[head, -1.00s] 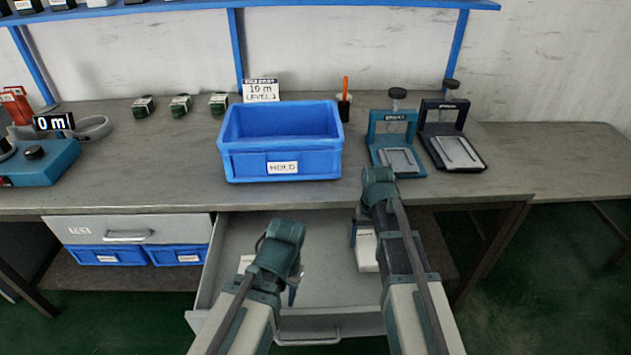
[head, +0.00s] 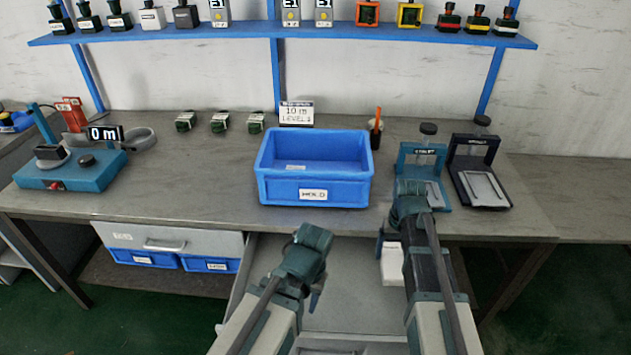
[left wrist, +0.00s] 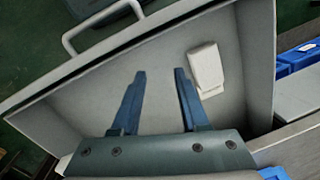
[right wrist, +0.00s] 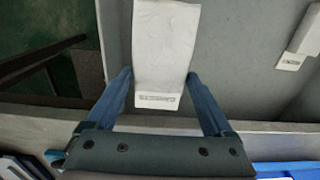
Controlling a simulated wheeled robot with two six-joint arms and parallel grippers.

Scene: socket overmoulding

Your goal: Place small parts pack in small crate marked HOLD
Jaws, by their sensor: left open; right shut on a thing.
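The blue crate marked HOLD (head: 313,195) stands upright on the bench, open at the top, with a small pale patch inside. My right gripper (right wrist: 160,78) is shut on a white pack (right wrist: 165,45) with a small printed label. In the head view this pack (head: 394,268) hangs over the open drawer, in front of and lower than the crate. My left gripper (left wrist: 159,72) is open and empty over the drawer. A second white pack (left wrist: 205,68) lies in the drawer beyond its fingers; it also shows in the right wrist view (right wrist: 302,35).
The open drawer (head: 345,270) juts out below the bench edge. Two small presses (head: 425,165) (head: 480,175) stand right of the crate, near my right arm. An orange-handled tool in a cup (head: 376,130) and a level sign (head: 296,113) stand behind it.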

